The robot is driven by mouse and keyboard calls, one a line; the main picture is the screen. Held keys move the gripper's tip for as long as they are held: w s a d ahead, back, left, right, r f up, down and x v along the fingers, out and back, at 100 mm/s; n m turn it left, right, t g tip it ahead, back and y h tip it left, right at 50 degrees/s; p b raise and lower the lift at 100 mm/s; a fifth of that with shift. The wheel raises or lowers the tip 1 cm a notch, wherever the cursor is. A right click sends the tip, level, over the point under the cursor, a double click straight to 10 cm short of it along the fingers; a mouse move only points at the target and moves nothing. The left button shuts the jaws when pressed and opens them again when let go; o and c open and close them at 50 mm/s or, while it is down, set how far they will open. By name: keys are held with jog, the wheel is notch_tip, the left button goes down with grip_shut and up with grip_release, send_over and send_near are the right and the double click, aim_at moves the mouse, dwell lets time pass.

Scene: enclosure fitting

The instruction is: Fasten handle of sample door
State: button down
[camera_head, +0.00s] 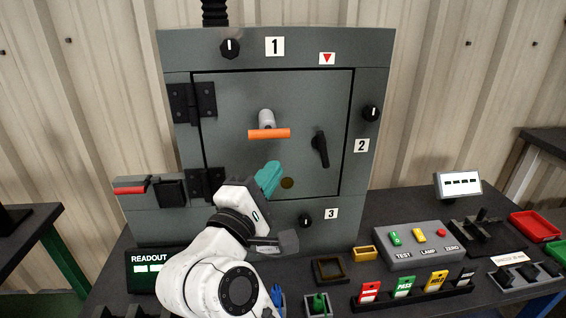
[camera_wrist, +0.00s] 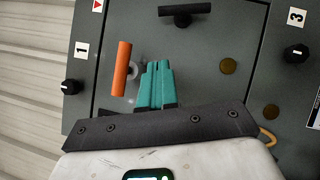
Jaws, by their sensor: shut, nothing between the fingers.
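The sample door (camera_head: 225,110) is a grey panel that looks closed within the enclosure's front frame, with hinges at its left. An orange bar handle (camera_head: 269,133) on a pale stem sticks out of its middle. A black lever handle (camera_head: 320,148) sits at the door's right side and points roughly up and down. In the wrist view the orange bar (camera_wrist: 122,68) is left of my fingers and the black lever (camera_wrist: 188,12) is near the top edge. My gripper (camera_head: 270,174), with teal fingers (camera_wrist: 156,70), is shut and empty, in front of the door below the orange bar.
Black knobs sit on the frame at the top (camera_head: 230,48), right (camera_head: 371,113) and bottom (camera_head: 305,220). A button box (camera_head: 408,256), small trays and a tag rack (camera_head: 412,295) fill the bench at right. A readout (camera_head: 150,268) stands at left.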

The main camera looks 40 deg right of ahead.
jog(key=shift+v, duration=1.3)
jog(key=shift+r, duration=0.1)
